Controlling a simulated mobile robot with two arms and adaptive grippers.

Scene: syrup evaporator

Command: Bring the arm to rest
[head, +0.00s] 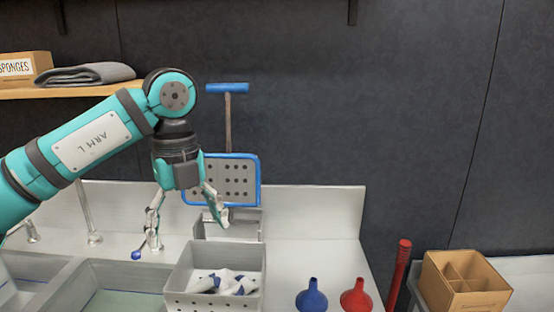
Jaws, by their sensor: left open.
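My left arm comes in from the left at mid-height and bends down at the wrist. My left gripper (186,222) points down with its two fingers spread apart. It is open, and nothing shows between the fingers. It hangs in front of a blue-framed skimmer with a perforated plate (236,180) and a blue T-handle (227,88). A grey bin (213,262) holding white and dark blue pieces stands just below and to the right of the gripper. My right gripper is not in view.
A blue funnel (312,297) and a red funnel (356,297) stand on the steel counter (320,255). A divided cardboard box (464,285) and a red-handled tool (400,270) are at right. Sink basins (75,285) lie at left. A shelf (60,91) holds a sponge box and grey cloth.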

